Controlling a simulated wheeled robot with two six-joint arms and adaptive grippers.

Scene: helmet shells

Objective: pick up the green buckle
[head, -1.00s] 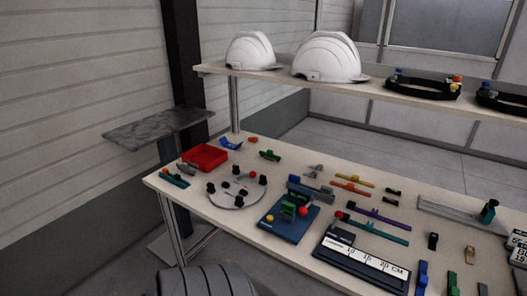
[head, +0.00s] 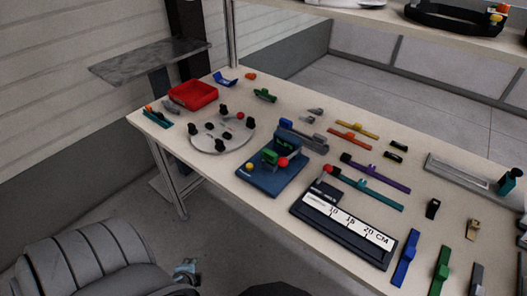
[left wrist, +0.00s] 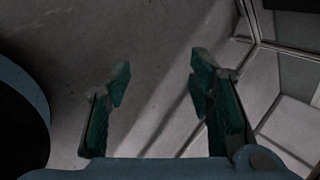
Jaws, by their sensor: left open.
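A small green buckle-like piece (head: 265,95) lies on the workbench toward the back, right of the red tray. Another green piece (head: 269,156) sits on a blue fixture (head: 262,183) near the middle; I cannot tell for certain which one is the buckle. My left gripper (head: 186,268) is below and in front of the bench edge, over the floor, well away from both. In the left wrist view my left gripper (left wrist: 160,80) is open and empty, with bare floor between its fingers. My right gripper is not in view.
The workbench (head: 330,100) holds a red tray (head: 192,95), a round grey plate (head: 236,138) with black knobs, a ruler board (head: 345,228) and several coloured straps. A shelf with helmet parts runs above the back. A grey side table (head: 150,62) stands at left.

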